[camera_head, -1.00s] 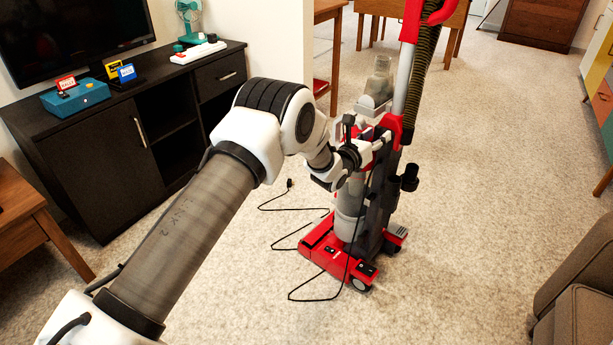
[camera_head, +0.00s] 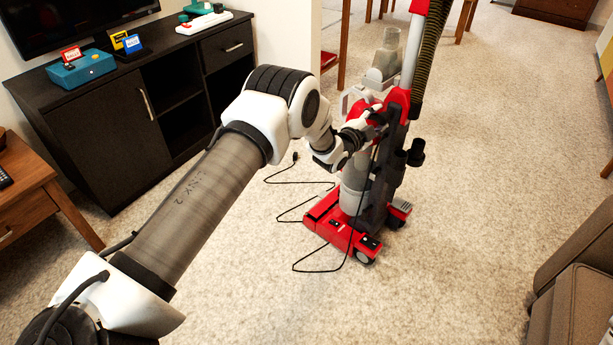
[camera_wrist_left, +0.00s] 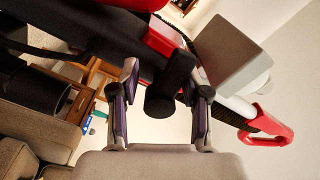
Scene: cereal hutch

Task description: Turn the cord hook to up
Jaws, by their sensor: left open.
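A red and grey upright vacuum cleaner (camera_head: 352,205) stands on the carpet, with a black cord (camera_head: 297,214) trailing on the floor to its left. My left gripper (camera_head: 372,114) reaches its upper body from the left. In the left wrist view, the open fingers (camera_wrist_left: 162,84) are on either side of a short black peg with a rounded end (camera_wrist_left: 166,92), which looks like the cord hook. I cannot tell whether either finger touches it. The hook is hidden or too small to make out in the head view. My right gripper is not in view.
A black cabinet (camera_head: 110,135) with small items on top stands at the left. A wooden side table (camera_head: 35,195) is at the left edge and a brown sofa (camera_head: 575,275) at the lower right. The carpet right of the vacuum is clear.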

